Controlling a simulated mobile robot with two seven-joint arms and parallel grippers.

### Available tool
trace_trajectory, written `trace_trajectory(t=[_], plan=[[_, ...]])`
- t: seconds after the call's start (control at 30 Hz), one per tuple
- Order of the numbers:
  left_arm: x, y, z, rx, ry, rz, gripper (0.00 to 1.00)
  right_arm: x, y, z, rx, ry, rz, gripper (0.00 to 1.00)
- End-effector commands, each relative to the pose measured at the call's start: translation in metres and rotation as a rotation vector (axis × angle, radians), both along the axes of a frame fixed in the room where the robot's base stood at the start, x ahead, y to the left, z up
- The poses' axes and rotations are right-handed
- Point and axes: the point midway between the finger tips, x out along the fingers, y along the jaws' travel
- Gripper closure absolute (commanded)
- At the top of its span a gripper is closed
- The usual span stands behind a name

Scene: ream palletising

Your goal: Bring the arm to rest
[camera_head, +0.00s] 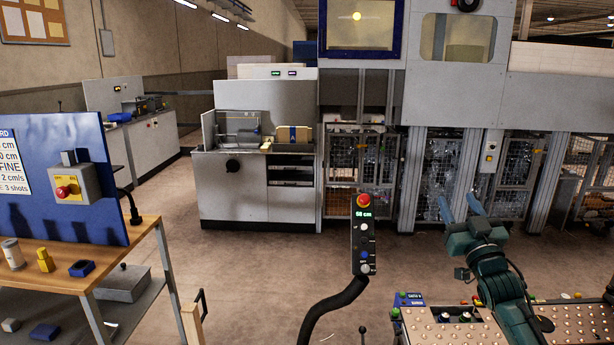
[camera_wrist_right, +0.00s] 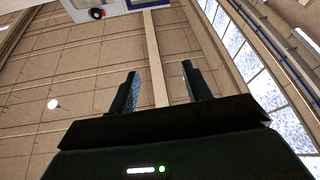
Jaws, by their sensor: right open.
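My right arm (camera_head: 500,285) comes up from the lower right in the head view. Its gripper (camera_head: 460,208) is raised in front of the grey machine, with the two blue-grey fingers apart and nothing between them. In the right wrist view the gripper (camera_wrist_right: 160,85) also shows open and empty. The wrist camera looks upward at the wall, the ceiling and a row of windows. My left gripper is in neither view.
A studded metal table (camera_head: 440,328) lies below the right arm. A wooden bench (camera_head: 130,255) with a blue board (camera_head: 75,150) is at left. The middle floor (camera_head: 260,265) is clear.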

Motion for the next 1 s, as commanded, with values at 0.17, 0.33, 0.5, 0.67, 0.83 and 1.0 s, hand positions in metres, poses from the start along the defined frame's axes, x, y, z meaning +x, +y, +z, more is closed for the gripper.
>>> trace_trajectory(t=[0.17,0.33,0.5,0.67,0.83,1.0], plan=[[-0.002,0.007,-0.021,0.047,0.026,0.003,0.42,0.014,-0.016,-0.044,-0.087,0.243,-0.114,0.51],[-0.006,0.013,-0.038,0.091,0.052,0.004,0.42,0.015,-0.031,-0.087,-0.170,0.474,-0.200,0.51],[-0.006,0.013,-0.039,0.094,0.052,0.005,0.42,-0.017,0.000,-0.152,-0.191,0.564,-0.145,0.51],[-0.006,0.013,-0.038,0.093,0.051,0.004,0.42,-0.063,0.035,-0.213,-0.191,0.641,-0.077,0.51],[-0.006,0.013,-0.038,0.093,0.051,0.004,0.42,-0.142,0.083,-0.283,-0.169,0.752,0.019,0.51],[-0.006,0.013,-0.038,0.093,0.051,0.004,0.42,-0.245,0.132,-0.335,-0.110,0.877,0.117,0.51]])
